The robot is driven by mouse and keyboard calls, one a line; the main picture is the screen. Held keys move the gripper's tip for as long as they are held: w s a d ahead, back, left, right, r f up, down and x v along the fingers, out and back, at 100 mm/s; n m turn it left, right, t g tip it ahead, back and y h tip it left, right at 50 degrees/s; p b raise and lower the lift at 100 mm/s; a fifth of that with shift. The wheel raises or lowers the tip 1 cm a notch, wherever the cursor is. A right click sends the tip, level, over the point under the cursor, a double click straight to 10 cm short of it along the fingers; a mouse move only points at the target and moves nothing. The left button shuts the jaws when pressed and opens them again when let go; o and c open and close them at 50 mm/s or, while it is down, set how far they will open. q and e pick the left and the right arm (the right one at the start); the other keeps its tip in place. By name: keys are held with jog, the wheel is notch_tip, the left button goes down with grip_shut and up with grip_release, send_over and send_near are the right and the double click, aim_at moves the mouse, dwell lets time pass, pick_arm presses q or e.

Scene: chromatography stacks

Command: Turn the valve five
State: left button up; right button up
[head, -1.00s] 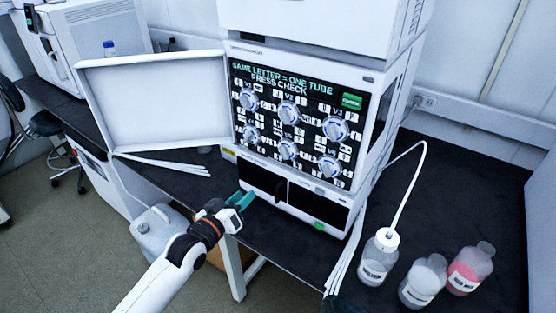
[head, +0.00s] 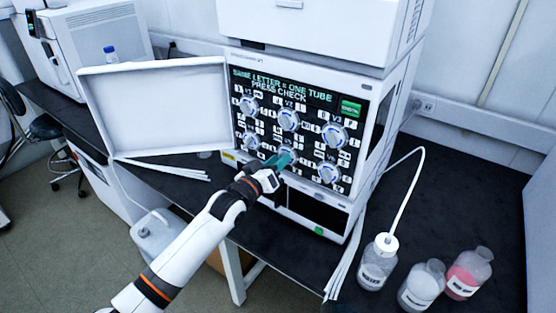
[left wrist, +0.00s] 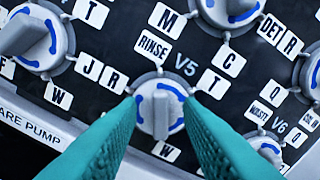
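Valve five (left wrist: 160,108), marked V5, is a round grey knob with blue arcs and a raised grip bar, which stands about upright in the left wrist view. Labels RINSE, R and T surround it. In the head view it is the bottom middle knob, largely hidden behind my left gripper (head: 283,160). The teal fingers of my left gripper (left wrist: 158,103) are open, one on each side of the knob in the left wrist view. I cannot tell whether they touch it. My right gripper is not in view.
Other valve knobs surround it, including V6 (head: 329,173) at right and V2 (head: 288,119) above. The panel has a green button (head: 351,108). An open white door (head: 155,105) stands at left. Bottles, one with pink liquid (head: 468,272), stand at right.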

pick_arm(q)
jog(key=shift+w+d, duration=0.15)
jog(key=shift+w, duration=0.05)
grip_shut()
dwell(0.3)
jog(key=m, duration=1.1)
jog(key=shift+s+d+m, duration=0.15)
jog(key=shift+d+m, duration=0.05)
jog(key=shift+m, duration=0.2)
dwell(0.4)
